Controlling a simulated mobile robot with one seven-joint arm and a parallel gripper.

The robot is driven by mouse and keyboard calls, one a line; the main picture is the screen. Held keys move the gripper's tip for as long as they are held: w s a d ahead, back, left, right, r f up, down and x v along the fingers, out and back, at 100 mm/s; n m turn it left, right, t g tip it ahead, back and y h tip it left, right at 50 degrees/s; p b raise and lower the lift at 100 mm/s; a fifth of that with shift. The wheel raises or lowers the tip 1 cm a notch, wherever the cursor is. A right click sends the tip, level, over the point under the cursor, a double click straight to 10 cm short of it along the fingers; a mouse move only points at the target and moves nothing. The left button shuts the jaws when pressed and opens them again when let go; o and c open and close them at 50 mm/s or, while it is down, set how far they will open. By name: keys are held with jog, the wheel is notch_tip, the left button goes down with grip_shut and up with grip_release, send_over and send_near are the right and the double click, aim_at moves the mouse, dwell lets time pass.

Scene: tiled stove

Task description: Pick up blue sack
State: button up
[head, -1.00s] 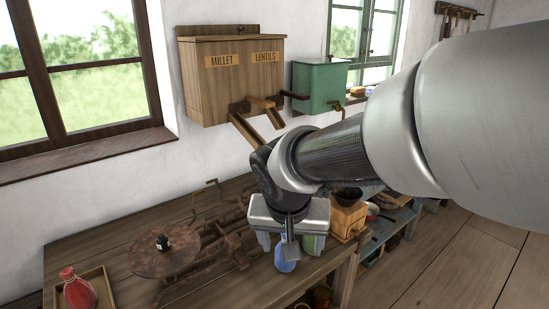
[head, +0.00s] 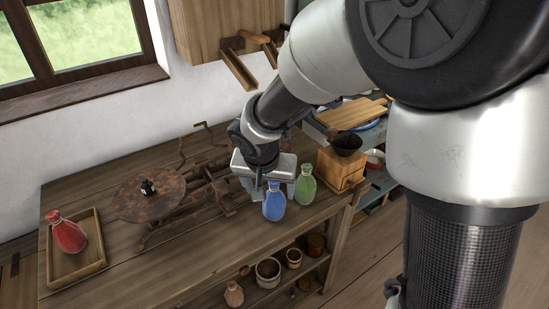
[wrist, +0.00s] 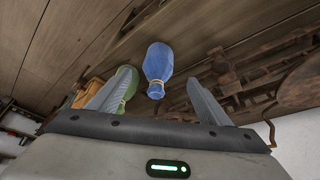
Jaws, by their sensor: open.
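The blue sack (head: 273,203) stands upright on the wooden table near its front edge. It also shows in the wrist view (wrist: 158,66), ahead of my fingers and between their lines. My gripper (head: 258,188) is open and empty, just behind and slightly left of the blue sack in the head view. In the wrist view the two fingers of my gripper (wrist: 156,98) are spread wide. A gap shows between the fingers and the sack; I cannot tell its exact depth.
A green sack (head: 305,186) stands close to the right of the blue one. A wooden grinder (head: 340,168) is beyond it. A rusty mechanism with a round plate (head: 150,193) lies to the left. A red sack (head: 69,236) lies in a tray (head: 98,262). Pots sit on the shelf below.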

aim_at(274, 200)
jog(key=b+x, duration=0.1)
jog(key=x, duration=0.8)
jog(key=shift+w+d+f, duration=0.15)
jog(key=shift+d+f, duration=0.05)
jog(key=shift+f, duration=0.05)
jog(key=c, duration=1.3)
notch_tip(274, 200, up, 9)
jog(key=shift+d+r+p, duration=0.1)
jog(key=shift+p, duration=1)
jog(key=s+d+r+n, duration=0.1)
jog(key=d+r, duration=0.1)
jog(key=d, duration=0.5)
jog(key=s+d+r+n, duration=0.1)
jog(key=s+d, duration=0.1)
jog(key=d, duration=0.5)
jog(key=shift+d+r+y, duration=0.2)
jog(key=shift+r+y, duration=0.2)
